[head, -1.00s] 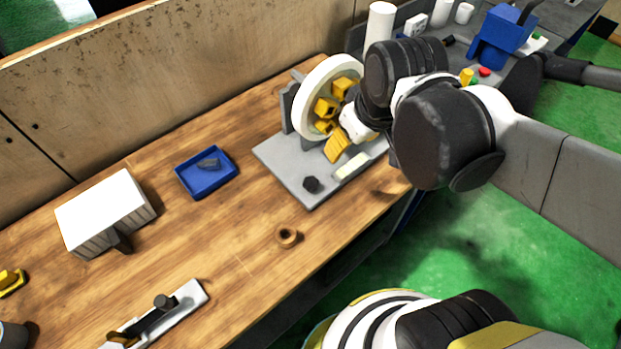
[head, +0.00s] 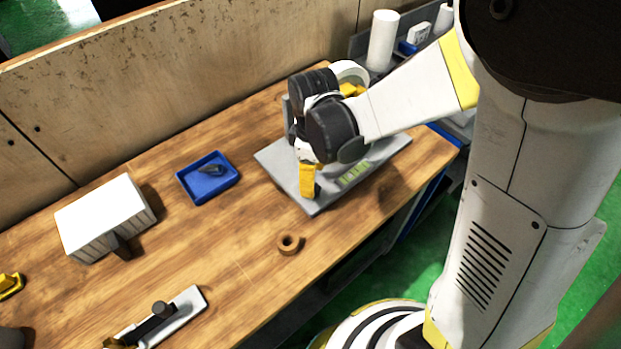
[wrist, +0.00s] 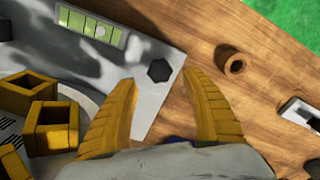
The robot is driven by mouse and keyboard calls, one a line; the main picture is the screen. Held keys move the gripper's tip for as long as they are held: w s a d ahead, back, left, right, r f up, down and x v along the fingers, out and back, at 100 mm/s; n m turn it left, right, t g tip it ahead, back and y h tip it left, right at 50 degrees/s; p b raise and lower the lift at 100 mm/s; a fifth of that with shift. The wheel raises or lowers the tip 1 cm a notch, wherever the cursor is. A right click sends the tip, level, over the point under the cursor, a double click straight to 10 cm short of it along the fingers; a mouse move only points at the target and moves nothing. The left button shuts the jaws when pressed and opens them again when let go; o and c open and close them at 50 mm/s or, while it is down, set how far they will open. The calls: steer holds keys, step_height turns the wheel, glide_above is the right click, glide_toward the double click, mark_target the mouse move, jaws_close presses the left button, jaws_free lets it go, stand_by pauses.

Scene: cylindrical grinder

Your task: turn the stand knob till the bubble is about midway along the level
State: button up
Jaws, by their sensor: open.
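The stand knob (wrist: 159,70) is a small black hexagonal knob on a corner of the grey stand plate (wrist: 158,110). My gripper (wrist: 162,78) is open, with one yellow finger on either side of the knob in the wrist view. I cannot tell whether either finger touches it. In the head view my gripper (head: 308,182) is over the knob's corner and mostly hides the knob. The green level (wrist: 77,21) lies on the plate at the upper left of the wrist view. Its pale round bubble (wrist: 100,31) looks slightly right of midway. The level (head: 354,173) also shows in the head view.
A white wheel (head: 350,70) with yellow blocks (wrist: 50,127) stands on the plate, close to my arm. A brown ring (head: 289,244), a blue tray (head: 208,192) and a white ribbed block (head: 105,212) are on the bench. Bare wood surrounds the ring.

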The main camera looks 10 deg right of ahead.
step_height(320, 180, down, 4)
steer(key=shift+f+b, duration=0.25)
steer(key=shift+b, duration=0.4)
steer(key=c, duration=1.2)
steer(key=m, duration=0.4)
steer(key=shift+m+b, duration=0.4)
steer(key=o, duration=1.2)
steer(key=shift+r, duration=0.1)
